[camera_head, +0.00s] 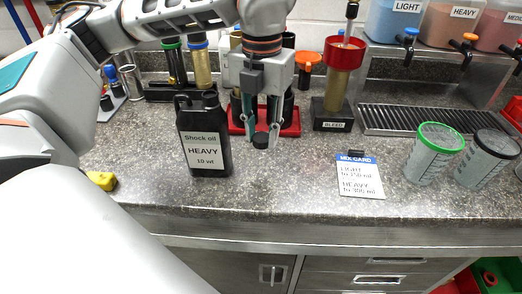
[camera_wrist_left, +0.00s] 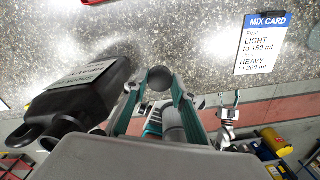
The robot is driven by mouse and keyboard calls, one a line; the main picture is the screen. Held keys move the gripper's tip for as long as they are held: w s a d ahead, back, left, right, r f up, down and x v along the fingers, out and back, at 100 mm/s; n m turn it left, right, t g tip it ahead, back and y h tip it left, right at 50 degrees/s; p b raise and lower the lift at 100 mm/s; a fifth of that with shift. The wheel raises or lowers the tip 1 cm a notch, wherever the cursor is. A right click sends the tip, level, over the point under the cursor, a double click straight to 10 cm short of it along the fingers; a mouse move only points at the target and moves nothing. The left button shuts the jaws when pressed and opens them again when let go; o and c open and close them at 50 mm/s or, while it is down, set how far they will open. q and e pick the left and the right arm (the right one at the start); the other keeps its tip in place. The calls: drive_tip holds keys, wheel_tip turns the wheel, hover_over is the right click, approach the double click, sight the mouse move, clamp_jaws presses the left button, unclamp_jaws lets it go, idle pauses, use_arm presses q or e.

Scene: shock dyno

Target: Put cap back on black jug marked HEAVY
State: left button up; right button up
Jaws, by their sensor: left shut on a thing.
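The black jug (camera_head: 205,155) marked HEAVY stands upright on the counter. In the left wrist view, the jug (camera_wrist_left: 110,72) is at the left and its neck and handle point toward the lower left. My left gripper (camera_head: 262,132) points down, just right of the jug. It is shut on a small round black cap (camera_head: 261,141), held at its fingertips above the counter and apart from the jug. The cap also shows between the fingers in the left wrist view (camera_wrist_left: 160,79). I do not see my right gripper.
A mix card (camera_head: 360,176) lies to the right, near two measuring cups (camera_head: 434,152) (camera_head: 486,157). A red tray (camera_head: 292,128) and the BLEED stand (camera_head: 332,118) are behind the gripper. A yellow object (camera_head: 101,180) lies left of the jug. The front counter is mostly clear.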

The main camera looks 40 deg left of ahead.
sight(262, 137)
use_arm(q)
wheel_tip(262, 137, up, 11)
drive_tip(key=p, duration=0.1)
drive_tip(key=shift+r, duration=0.15)
idle(0.3)
